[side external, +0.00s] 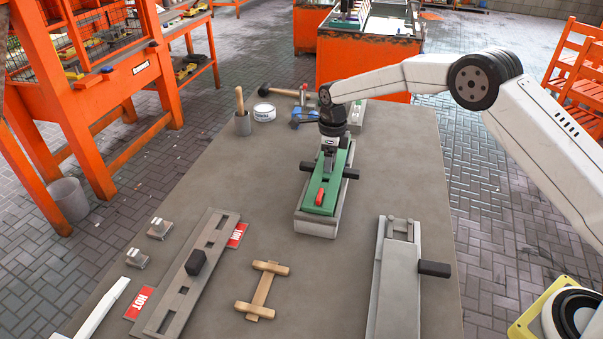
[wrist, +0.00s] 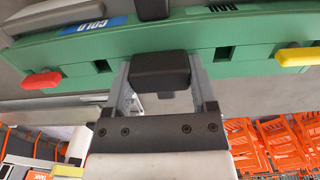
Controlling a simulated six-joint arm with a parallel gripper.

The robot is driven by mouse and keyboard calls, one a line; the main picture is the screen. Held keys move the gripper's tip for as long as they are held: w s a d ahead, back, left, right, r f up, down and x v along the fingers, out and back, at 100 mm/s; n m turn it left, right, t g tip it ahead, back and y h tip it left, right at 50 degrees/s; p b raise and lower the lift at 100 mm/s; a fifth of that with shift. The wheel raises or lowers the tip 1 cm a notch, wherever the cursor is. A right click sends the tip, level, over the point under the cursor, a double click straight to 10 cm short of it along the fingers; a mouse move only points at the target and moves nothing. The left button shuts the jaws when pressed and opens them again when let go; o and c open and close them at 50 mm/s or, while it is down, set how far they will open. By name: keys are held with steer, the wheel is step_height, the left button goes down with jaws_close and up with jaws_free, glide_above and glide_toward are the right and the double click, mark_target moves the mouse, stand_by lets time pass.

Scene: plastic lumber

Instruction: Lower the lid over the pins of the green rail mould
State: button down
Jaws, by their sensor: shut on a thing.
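The green lid (side external: 344,155) is over the pale grey mould base (side external: 317,228) in the middle of the table, lengthwise in line with it. In the wrist view the green lid (wrist: 240,35) crosses the top, with dark slots along it. My gripper (side external: 329,160) is above the lid's middle. In the wrist view my gripper (wrist: 165,85) is shut on a black block handle (wrist: 160,70). A red tab (side external: 320,196) shows near the lid's front end; a yellow tab (wrist: 298,56) shows in the wrist view. The pins are hidden, and I cannot tell whether the lid touches the base.
A grey slotted rail (side external: 185,285) with a black block lies at front left, with a wooden piece (side external: 263,290) beside it. A grey mould (side external: 398,280) with a black side handle stands at front right. A cup (side external: 243,124) and tin (side external: 264,112) are at the back.

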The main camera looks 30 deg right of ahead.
jaws_free()
steer(key=shift+f, duration=0.1)
stand_by(0.3)
steer(key=shift+r, duration=3.55)
steer(key=shift+s, duration=0.1)
